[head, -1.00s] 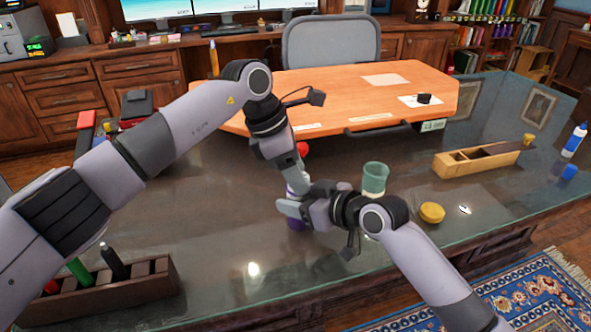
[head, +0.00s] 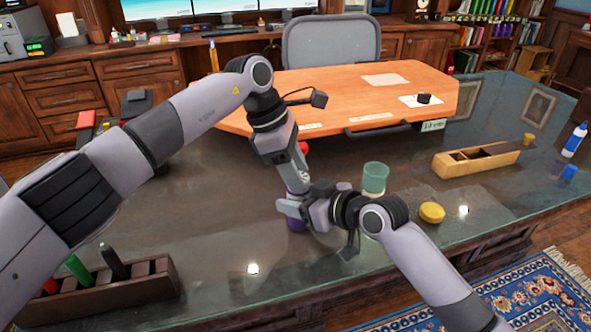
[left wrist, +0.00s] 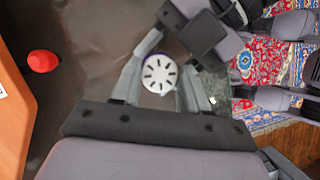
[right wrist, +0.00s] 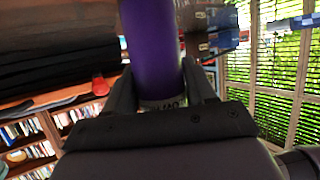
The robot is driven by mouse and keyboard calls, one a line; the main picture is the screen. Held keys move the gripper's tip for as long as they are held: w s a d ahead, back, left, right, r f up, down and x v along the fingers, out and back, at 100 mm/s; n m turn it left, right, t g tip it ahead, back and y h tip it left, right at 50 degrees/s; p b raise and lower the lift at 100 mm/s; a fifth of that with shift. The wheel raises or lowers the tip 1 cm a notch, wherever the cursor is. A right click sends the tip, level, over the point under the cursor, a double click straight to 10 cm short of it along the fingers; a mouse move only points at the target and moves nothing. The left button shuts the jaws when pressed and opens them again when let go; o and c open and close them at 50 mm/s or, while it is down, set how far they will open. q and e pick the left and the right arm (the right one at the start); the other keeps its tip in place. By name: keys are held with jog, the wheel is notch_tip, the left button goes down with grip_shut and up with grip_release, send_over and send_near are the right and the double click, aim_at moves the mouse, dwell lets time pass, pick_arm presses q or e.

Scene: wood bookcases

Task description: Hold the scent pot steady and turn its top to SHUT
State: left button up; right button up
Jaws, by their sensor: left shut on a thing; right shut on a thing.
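The scent pot (head: 297,224) is a purple cylinder standing on the glass-topped desk, mostly hidden by my grippers in the head view. Its pale round top with dark slots (left wrist: 159,74) shows between the fingers of my left gripper (left wrist: 160,82), which comes from above and is shut on it. My right gripper (right wrist: 162,90) is shut on the purple body (right wrist: 152,45) from the side. Part of some lettering shows on a pale band between the right fingers, but I cannot read it surely. The setting of the top cannot be told.
A green cup (head: 375,178) and a yellow round thing (head: 432,212) stand right of my right gripper. A red thing (left wrist: 43,61) lies near the pot. A wooden box (head: 478,160) is farther right, and a pen rack (head: 110,296) is front left. The desk's front middle is clear.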

pick_arm(q)
jog(key=shift+w+m+g, duration=0.15)
jog(key=shift+m+g, duration=0.35)
jog(key=shift+m, duration=1)
jog(key=o, duration=0.8)
